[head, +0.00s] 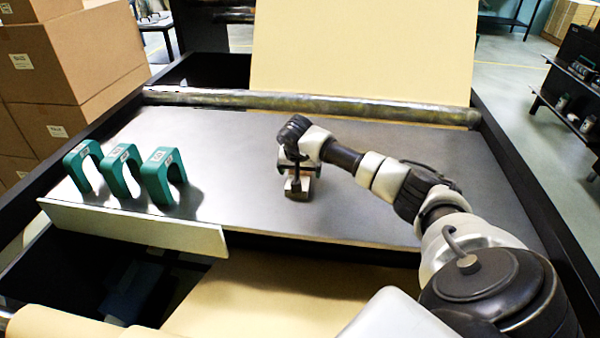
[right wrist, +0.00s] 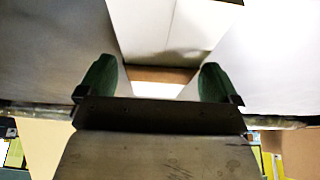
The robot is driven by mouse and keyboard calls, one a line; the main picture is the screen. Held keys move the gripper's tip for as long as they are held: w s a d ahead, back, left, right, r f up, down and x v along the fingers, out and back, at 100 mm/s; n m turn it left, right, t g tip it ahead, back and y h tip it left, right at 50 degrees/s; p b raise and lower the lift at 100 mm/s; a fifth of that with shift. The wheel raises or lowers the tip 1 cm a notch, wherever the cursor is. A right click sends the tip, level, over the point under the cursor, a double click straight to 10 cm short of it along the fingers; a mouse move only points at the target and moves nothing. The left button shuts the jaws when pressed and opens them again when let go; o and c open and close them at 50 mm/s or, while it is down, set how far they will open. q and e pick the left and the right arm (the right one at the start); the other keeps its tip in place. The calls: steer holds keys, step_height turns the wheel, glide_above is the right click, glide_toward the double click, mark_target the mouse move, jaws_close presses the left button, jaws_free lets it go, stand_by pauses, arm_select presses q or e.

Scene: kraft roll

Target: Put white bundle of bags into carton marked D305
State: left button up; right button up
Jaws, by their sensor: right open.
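My right gripper (head: 298,187) is low over the middle of the grey metal table, its arm reaching in from the right. In the right wrist view its two green fingers (right wrist: 157,80) stand wide apart. A white-faced thing with a brown band (right wrist: 165,75) shows between and beyond them; I cannot tell if it is the white bundle of bags. In the head view only a small brownish patch shows at the gripper, which hides most of what is there. Brown cartons (head: 75,55) are stacked at the left with white labels too small to read, so I cannot pick out D305. My left gripper is out of view.
Three green arches (head: 122,170) with labels stand on the table (head: 230,150) at the left, behind a pale board (head: 130,230) along the front edge. A metal roller (head: 320,106) crosses the back, with a kraft sheet (head: 360,50) rising behind.

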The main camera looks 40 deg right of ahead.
steer(key=shift+d+f, duration=0.1)
steer(key=shift+f, duration=0.15)
steer(key=c, duration=1.1)
steer(key=shift+r, duration=0.1)
steer(key=shift+c, duration=0.2)
